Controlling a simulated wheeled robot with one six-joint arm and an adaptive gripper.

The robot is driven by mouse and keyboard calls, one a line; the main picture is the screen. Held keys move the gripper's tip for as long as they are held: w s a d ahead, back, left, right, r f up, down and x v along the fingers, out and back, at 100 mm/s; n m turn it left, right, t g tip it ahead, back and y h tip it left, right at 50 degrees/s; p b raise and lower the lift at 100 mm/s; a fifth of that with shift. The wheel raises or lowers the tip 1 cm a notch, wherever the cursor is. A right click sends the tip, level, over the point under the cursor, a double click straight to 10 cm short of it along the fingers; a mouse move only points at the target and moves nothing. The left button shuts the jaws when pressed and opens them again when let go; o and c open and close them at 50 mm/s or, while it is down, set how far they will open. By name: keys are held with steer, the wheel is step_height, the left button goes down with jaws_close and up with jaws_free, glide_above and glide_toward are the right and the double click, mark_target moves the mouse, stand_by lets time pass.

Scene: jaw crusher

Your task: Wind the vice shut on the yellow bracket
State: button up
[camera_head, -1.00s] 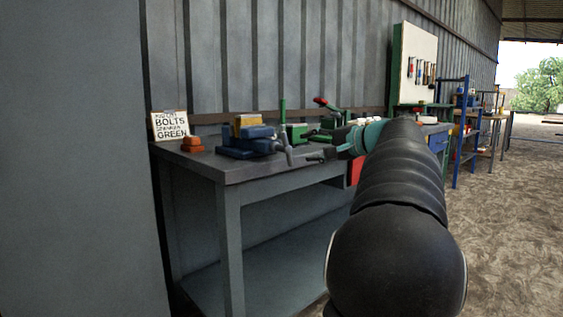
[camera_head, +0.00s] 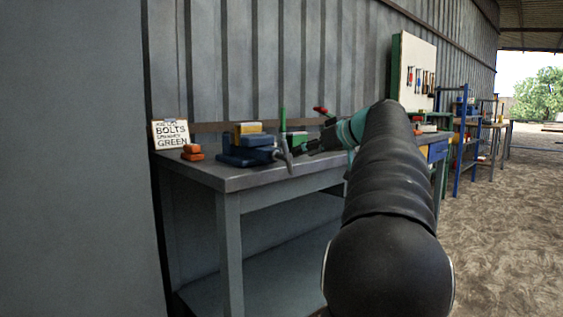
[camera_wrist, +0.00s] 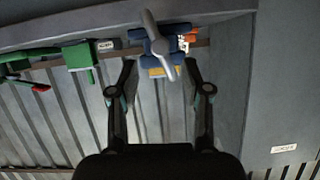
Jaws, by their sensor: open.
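The blue vice (camera_head: 245,153) stands on the grey bench, with the yellow bracket (camera_head: 248,128) at its top. Its grey handle bar (camera_head: 285,154) is on the side facing my gripper. In the wrist view the vice (camera_wrist: 151,48) is at top centre, the handle (camera_wrist: 158,44) slants across its front, and the yellow bracket (camera_wrist: 157,72) shows partly below. My gripper (camera_head: 302,148) is just right of the handle in the head view. In the wrist view its open fingers (camera_wrist: 159,65) are spread on either side of the vice and handle, holding nothing. Whether the bracket touches both jaws cannot be told.
Orange blocks (camera_head: 192,152) and a sign (camera_head: 170,133) are on the bench's left end. A green item (camera_head: 297,138) stands behind my gripper; it and a red-handled tool (camera_wrist: 41,88) lie left in the wrist view. A corrugated wall (camera_head: 240,60) backs the bench (camera_head: 230,179).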

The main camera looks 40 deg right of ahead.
mark_target(285, 158)
steer(key=x, duration=1)
steer(key=shift+w, duration=0.1)
